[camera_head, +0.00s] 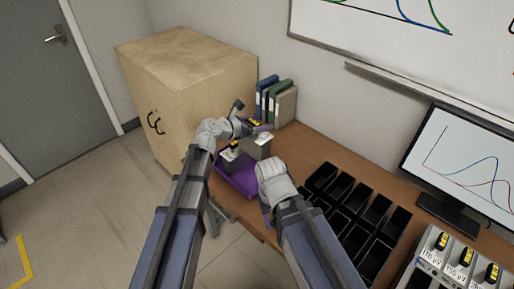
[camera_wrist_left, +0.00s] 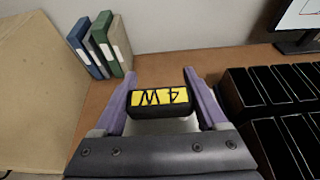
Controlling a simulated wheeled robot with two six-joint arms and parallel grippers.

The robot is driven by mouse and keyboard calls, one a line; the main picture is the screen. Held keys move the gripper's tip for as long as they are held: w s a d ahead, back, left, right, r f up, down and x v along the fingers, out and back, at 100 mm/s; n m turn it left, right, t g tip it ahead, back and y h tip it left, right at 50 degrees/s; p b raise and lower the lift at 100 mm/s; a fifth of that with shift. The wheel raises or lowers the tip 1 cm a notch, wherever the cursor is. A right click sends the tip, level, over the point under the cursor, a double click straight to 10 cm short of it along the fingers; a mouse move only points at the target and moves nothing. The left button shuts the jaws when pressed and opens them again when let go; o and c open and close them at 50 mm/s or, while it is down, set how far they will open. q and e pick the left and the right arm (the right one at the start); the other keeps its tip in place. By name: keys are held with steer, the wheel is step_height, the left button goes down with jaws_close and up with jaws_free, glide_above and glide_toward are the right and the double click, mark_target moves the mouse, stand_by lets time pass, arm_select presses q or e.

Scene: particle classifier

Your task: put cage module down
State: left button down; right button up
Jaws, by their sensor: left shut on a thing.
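The cage module has a black top handle with a yellow label (camera_wrist_left: 158,97). In the head view its grey body (camera_head: 258,148) hangs under my left gripper, above the table's back left part. My left gripper (camera_head: 259,127) is shut on the handle; in the left wrist view its two purple fingers (camera_wrist_left: 160,95) flank the handle. The module's underside is hidden, so I cannot tell whether it touches anything below. My right gripper (camera_head: 268,208) is near the table's front edge; its fingers are mostly hidden behind my right arm.
A purple base (camera_head: 238,180) with another yellow-labelled module (camera_head: 233,154) lies front left of the held one. Binders (camera_head: 272,97) stand behind by the wooden cabinet (camera_head: 190,65). Black bins (camera_head: 343,187) fill the table to the right. A labelled rack (camera_head: 455,262) and monitor (camera_head: 465,165) are far right.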

arm_select(q)
steer(key=shift+f+b, duration=0.9)
steer(key=shift+f, duration=0.65)
arm_select(e)
steer(key=shift+f, duration=1.55)
arm_select(q)
steer(key=shift+f, duration=0.1)
arm_select(e)
steer(key=shift+f, duration=0.1)
arm_select(q)
step_height(320, 180, down, 4)
steer(key=b, duration=0.3)
steer(key=shift+r+b, duration=0.25)
steer(key=shift+b, duration=0.15)
arm_select(e)
step_height(320, 180, down, 4)
steer(key=shift+r, duration=0.2)
arm_select(q)
steer(key=shift+f+b, duration=0.5)
steer(key=shift+f, duration=0.05)
arm_select(e)
steer(key=shift+f, duration=0.5)
arm_select(q)
steer(key=shift+f, duration=0.1)
arm_select(e)
steer(key=shift+f, duration=0.1)
